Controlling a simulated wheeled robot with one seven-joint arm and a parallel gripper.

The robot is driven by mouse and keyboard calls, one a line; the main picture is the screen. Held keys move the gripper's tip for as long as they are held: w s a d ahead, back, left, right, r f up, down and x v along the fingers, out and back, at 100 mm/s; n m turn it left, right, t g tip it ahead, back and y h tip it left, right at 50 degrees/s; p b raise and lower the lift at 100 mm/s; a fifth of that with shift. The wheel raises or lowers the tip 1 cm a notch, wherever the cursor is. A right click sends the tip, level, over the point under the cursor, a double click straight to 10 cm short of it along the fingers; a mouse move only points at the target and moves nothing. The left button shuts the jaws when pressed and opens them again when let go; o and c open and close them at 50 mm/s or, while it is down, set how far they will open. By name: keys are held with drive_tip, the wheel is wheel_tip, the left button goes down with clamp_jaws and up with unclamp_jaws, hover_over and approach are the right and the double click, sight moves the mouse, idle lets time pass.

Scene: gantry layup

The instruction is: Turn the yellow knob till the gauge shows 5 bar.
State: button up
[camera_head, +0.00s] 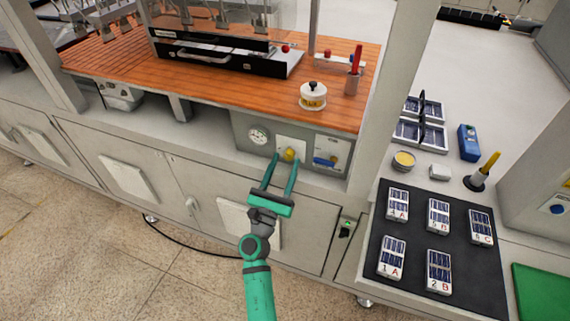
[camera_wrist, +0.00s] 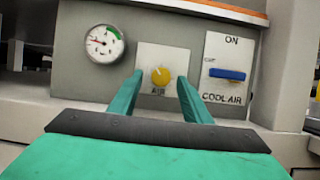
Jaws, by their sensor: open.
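The yellow knob (camera_wrist: 161,76) sits on a white plate marked AIR, on the grey panel under the wooden bench. It also shows in the head view (camera_head: 289,154). The round gauge (camera_wrist: 104,42) is to the left of the knob, with a white face, a red needle and a green arc at its upper right; the needle points left, and its numbers are too small to read. It also shows in the head view (camera_head: 259,136). My gripper (camera_wrist: 160,82) is open, its two teal fingers pointing at the panel, one on each side of the knob. I cannot tell whether they touch it.
A blue COOL AIR switch (camera_wrist: 227,74) is just right of the knob. The orange wooden bench top (camera_head: 215,88) overhangs the panel. A white pot (camera_head: 313,97) stands near its edge. A dark mat (camera_head: 412,272) with several labelled cell packs lies at the right.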

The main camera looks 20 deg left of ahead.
drive_tip(key=shift+w+d+r, duration=0.1)
drive_tip(key=shift+w, duration=0.2)
drive_tip(key=c, duration=1)
drive_tip(key=shift+c, duration=0.2)
drive_tip(key=shift+m, duration=0.4)
